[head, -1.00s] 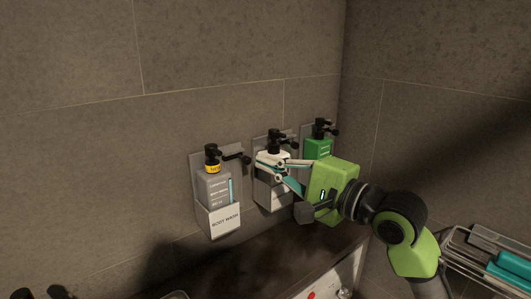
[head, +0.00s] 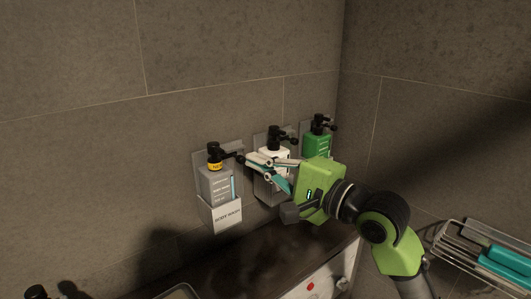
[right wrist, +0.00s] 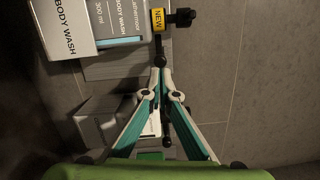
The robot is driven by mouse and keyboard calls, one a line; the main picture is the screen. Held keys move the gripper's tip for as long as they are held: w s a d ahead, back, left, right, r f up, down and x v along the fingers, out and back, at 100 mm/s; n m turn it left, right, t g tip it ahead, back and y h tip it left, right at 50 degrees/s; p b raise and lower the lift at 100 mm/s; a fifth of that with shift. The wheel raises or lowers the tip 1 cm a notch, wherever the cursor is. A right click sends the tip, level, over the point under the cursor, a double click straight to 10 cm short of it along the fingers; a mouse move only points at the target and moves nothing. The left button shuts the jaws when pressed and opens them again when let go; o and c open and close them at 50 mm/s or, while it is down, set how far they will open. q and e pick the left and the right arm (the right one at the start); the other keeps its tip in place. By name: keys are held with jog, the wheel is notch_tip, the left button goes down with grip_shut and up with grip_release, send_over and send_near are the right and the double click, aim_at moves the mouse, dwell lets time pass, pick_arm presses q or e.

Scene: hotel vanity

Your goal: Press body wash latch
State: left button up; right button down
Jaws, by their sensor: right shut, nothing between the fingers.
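The body wash bottle (head: 215,185) is grey with a black pump and a yellow collar. It stands in a holder (head: 227,216) marked BODY WASH, the leftmost of three on the wall. A black latch (head: 238,158) sticks out right of its pump. My right gripper (head: 249,158) is shut and empty, its tips close beside the latch; contact cannot be told. In the right wrist view the bottle (right wrist: 127,20) lies at upper left, and the shut fingertips (right wrist: 160,64) are below its yellow collar. My left gripper is not in view.
A white bottle (head: 272,158) stands behind my right gripper, and a green bottle (head: 317,146) is further right, each with a black pump. A wire rack (head: 460,246) with teal items is at lower right. A dark counter (head: 240,262) lies below.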

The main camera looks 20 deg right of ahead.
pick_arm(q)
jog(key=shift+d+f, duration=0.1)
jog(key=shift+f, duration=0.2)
pick_arm(e)
jog(key=v, duration=0.7)
jog(key=shift+s, duration=0.15)
jog(key=shift+d, duration=0.15)
